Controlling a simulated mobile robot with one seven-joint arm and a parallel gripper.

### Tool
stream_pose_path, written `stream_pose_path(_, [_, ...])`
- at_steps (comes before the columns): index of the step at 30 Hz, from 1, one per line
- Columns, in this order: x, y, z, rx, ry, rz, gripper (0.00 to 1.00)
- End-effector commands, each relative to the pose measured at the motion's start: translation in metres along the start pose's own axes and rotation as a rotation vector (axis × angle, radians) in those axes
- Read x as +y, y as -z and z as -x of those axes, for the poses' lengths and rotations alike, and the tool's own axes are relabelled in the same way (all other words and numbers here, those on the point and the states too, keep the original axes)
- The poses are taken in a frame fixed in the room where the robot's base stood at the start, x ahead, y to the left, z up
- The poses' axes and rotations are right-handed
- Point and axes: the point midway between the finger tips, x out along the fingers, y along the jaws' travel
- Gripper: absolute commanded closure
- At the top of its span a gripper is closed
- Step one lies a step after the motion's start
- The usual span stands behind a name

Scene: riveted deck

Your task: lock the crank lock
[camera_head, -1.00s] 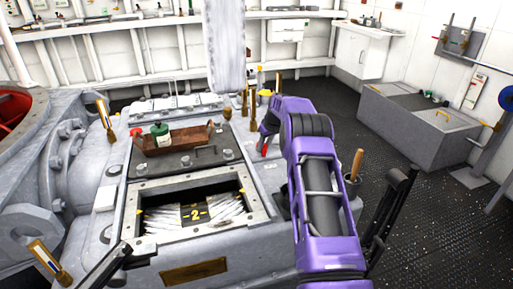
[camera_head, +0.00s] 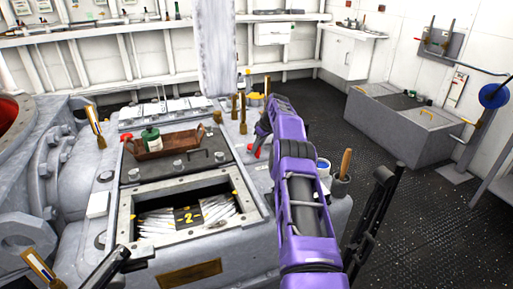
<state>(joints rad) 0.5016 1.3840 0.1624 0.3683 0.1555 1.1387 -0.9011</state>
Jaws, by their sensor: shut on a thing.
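My gripper (camera_head: 258,145) is at the end of the purple arm, reaching down to the right rear part of the grey machine housing. Its jaws are shut at a small red part (camera_head: 254,152) on the housing top, which may be the crank lock's handle. The fingertips are small and partly hidden by my own wrist, so the exact grip cannot be made out. The rest of the crank lock cannot be told apart from the housing.
Brass fittings (camera_head: 242,113) stand just behind my gripper. A brown tray (camera_head: 170,146) with a green bottle (camera_head: 151,140) sits left of it. An open hatch (camera_head: 128,215) lies in front. A wooden-handled tool (camera_head: 345,162) stands upright at right.

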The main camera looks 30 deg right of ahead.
Motion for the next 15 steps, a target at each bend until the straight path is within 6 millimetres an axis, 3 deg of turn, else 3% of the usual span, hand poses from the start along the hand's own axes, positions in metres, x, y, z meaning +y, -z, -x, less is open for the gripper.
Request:
stream_pose_path(1, [0.002, -0.0009, 0.0014, -0.001, -0.004, -0.003, 1.0])
stream_pose_path(2, [0.0021, -0.001, 0.0014, -0.001, -0.004, -0.003, 0.65])
stream_pose_path(6, [0.0019, -0.0012, 0.0012, -0.002, -0.004, -0.003, 0.4])
stream_pose_path(15, [0.0012, -0.0011, 0.001, -0.002, -0.002, -0.002, 0.38])
